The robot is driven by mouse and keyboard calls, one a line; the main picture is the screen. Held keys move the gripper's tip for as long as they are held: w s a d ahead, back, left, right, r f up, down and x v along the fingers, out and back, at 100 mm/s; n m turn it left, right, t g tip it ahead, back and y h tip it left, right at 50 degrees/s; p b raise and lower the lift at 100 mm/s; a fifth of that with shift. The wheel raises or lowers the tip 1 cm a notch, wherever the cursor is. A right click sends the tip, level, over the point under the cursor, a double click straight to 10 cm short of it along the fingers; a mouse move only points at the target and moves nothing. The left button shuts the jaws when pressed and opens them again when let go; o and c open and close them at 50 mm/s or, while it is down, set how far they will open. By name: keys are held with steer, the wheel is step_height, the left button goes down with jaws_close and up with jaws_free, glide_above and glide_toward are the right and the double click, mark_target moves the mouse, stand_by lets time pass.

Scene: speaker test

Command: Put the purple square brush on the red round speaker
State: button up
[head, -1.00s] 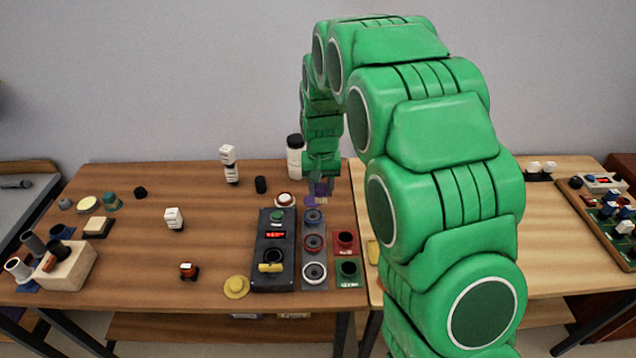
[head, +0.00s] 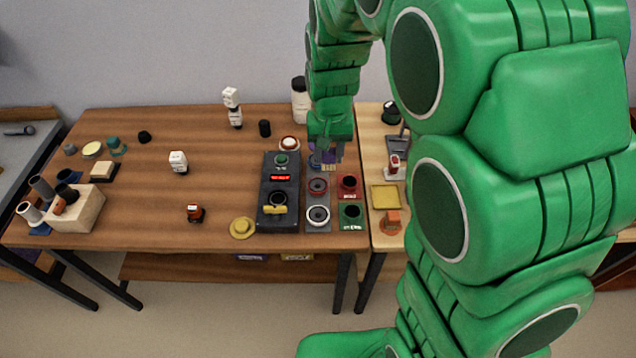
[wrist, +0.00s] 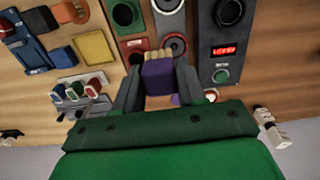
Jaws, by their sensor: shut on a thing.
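My gripper (head: 327,152) is shut on the purple square brush (wrist: 160,82), which has pale tan bristles pointing away from the palm. In the wrist view one finger of my gripper (wrist: 159,78) lies on each side of the brush. The red round speaker (head: 317,186) sits in the middle of a grey strip, in front of the brush in the head view. In the wrist view the red speaker (wrist: 174,43) shows just beyond the bristles, partly covered by them. The brush is over the far end of the strip; its height is hard to tell.
The white-ringed speaker (head: 318,215) is at the strip's near end. A dark panel (head: 266,216) with a red display stands left of the strip. Red (head: 348,186) and green (head: 352,216) holders stand to its right. A white-and-black bottle (head: 300,101) stands behind.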

mark_target(323, 164)
steer(key=s+d+r, duration=0.1)
steer(key=s, duration=0.9)
steer(key=w+f, duration=0.1)
steer(key=w, duration=0.2)
steer(key=w+a+f, duration=0.1)
steer(key=w, duration=0.2)
steer(key=w+a+f, duration=0.1)
steer(key=w+f, duration=0.1)
steer(key=shift+w+a, duration=0.15)
steer(key=shift+w, duration=0.25)
steer(key=w+f, duration=0.1)
steer(key=f, duration=0.1)
steer(key=w+f, duration=0.2)
steer(key=shift+a, duration=0.4)
steer(key=shift+w+a+f, duration=0.2)
steer(key=shift+w+f, duration=0.6)
steer(key=shift+f, duration=1.55)
steer(key=o, duration=1.1)
steer(key=shift+f, duration=0.15)
steer(key=shift+c, duration=0.2)
